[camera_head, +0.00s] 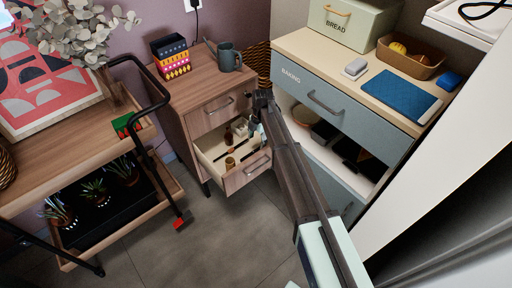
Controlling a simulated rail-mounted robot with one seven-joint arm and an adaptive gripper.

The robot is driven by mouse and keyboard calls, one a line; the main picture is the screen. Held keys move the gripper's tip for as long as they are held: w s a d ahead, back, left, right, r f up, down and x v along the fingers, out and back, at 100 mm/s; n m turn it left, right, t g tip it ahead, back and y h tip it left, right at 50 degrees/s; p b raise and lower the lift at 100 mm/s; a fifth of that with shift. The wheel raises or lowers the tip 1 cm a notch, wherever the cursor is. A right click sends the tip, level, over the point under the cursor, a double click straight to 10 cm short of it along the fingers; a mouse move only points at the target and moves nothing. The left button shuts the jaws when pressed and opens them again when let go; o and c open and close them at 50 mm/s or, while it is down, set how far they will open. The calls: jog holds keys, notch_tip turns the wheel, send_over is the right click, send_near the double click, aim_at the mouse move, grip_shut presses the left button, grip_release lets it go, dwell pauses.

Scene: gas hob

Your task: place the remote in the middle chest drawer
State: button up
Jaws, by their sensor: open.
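The wooden chest (191,88) stands at the back, left of the blue-grey cabinet. Its top drawer (219,112) is closed. The drawer (247,174) below it is pulled out and open to view. Inside lie slim dark items (232,150), a small brown bottle (230,163) and a whitish item (240,127). One of the slim dark items may be the remote, but they are too small to tell. My gripper (254,128) is open and points down over the right, rear part of the open drawer. My arm hides part of it; I cannot tell whether it touches anything.
The blue-grey cabinet (340,105) is close on the right, with a bread box (350,25) on top. A wooden trolley (130,215) with plants stands left. The floor (210,240) in front is clear.

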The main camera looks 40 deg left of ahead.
jog(key=shift+w+d+r, duration=0.1)
jog(key=shift+w+r, duration=0.05)
jog(key=shift+r, duration=0.95)
jog(key=shift+w+r, duration=0.15)
jog(key=shift+r, duration=0.95)
